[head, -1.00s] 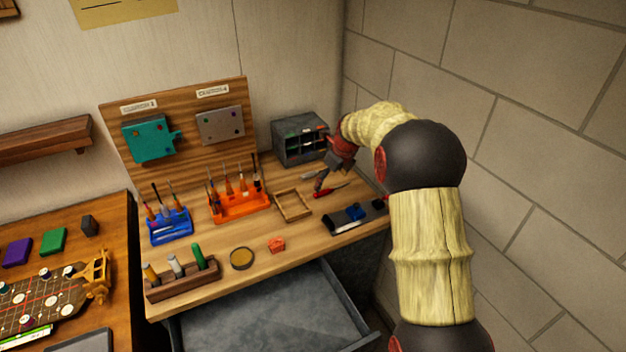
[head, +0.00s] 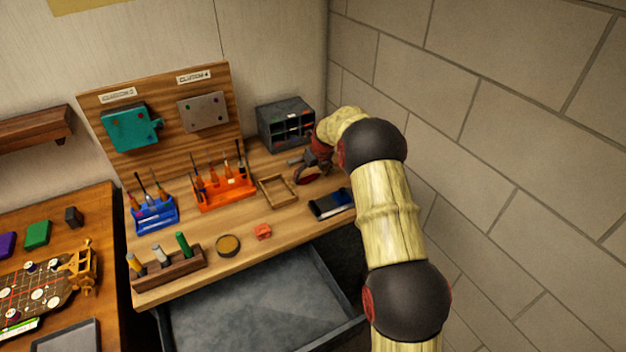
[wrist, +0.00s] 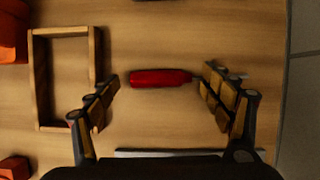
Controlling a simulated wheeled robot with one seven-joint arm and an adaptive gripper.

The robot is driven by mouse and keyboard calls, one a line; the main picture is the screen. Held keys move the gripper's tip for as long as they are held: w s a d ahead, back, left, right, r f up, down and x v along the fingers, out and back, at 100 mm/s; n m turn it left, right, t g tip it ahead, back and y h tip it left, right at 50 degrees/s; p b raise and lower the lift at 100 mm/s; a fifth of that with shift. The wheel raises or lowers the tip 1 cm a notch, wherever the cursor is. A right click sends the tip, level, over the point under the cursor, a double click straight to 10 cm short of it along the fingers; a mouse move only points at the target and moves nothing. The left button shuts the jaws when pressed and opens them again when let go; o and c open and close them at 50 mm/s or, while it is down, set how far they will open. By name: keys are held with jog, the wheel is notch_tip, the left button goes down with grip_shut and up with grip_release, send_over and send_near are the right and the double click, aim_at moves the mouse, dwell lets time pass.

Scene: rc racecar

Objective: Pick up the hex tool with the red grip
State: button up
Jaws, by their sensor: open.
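The red-grip hex tool (wrist: 160,78) lies on the wooden bench in the wrist view, its red handle running left to right. Its right end reaches the right finger of my gripper (wrist: 163,100), where the shaft is partly hidden. My gripper is open, with one finger on each side of the red handle. I cannot tell how high the fingers are above the bench. In the head view my gripper (head: 308,172) is over the back right of the bench, and the tool is hard to make out there.
An empty wooden frame tray (head: 264,186) lies left of my gripper. A grey drawer cabinet (head: 284,124) stands behind it. A dark case (head: 330,203) lies in front. Orange (head: 223,193) and blue (head: 155,214) tool holders stand further left. A stone wall borders the right.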

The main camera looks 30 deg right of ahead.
jog(key=shift+w+f, duration=0.15)
jog(key=shift+f, duration=0.05)
jog(key=shift+r, duration=0.1)
jog(key=shift+c, duration=1.2)
jog(key=c, duration=1)
